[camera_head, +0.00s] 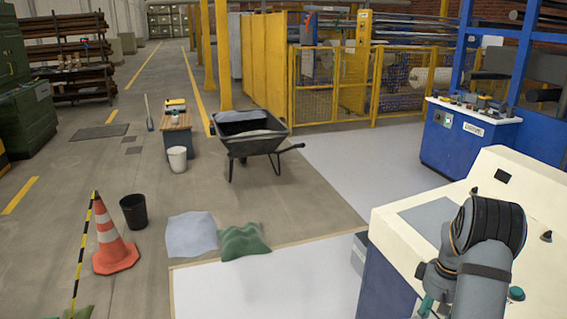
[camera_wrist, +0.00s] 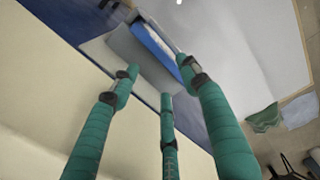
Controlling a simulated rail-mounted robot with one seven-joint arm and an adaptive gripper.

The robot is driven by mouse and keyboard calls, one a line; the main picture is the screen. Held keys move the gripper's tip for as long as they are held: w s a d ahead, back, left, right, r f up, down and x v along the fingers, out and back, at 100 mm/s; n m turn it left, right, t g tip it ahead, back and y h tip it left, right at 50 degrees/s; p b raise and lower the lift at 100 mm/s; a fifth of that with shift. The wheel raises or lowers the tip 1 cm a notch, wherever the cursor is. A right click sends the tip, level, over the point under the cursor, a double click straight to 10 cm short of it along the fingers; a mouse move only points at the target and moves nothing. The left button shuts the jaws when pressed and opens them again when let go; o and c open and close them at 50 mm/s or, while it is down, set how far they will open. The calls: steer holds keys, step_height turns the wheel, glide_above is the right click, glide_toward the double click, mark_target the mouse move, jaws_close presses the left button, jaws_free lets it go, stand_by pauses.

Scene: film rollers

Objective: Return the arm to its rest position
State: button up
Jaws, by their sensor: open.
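My gripper (camera_wrist: 160,78) shows in the wrist view as several teal-wrapped fingers with dark joint bands. The fingers are spread apart and nothing is held between them. Below the fingertips, the cream console (camera_wrist: 40,110) edge and a grey and blue box-like thing (camera_wrist: 155,45) near the floor are in sight. In the head view my arm is bent over the cream-topped console (camera_head: 535,185) at the lower right.
A blue control cabinet (camera_head: 455,140) stands behind the console, with yellow fencing (camera_head: 318,85) beyond. A wheelbarrow (camera_head: 250,140), white bucket (camera_head: 177,160), black bin (camera_head: 134,211), traffic cone (camera_head: 108,240) and green cloth (camera_head: 243,241) are on the floor left of the console. The pale floor between is clear.

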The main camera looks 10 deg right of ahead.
step_height(320, 180, down, 9)
steer(key=shift+r+p, duration=0.4)
steer(key=shift+r, duration=0.05)
steer(key=shift+f, duration=0.15)
steer(key=shift+f+b, duration=0.2)
steer(key=shift+b, duration=0.35)
step_height(320, 180, up, 12)
step_height(320, 180, down, 12)
steer(key=shift+a+r, duration=0.1)
steer(key=shift+r, duration=0.05)
step_height(320, 180, up, 15)
steer(key=p, duration=1.2)
steer(key=shift+p, duration=0.35)
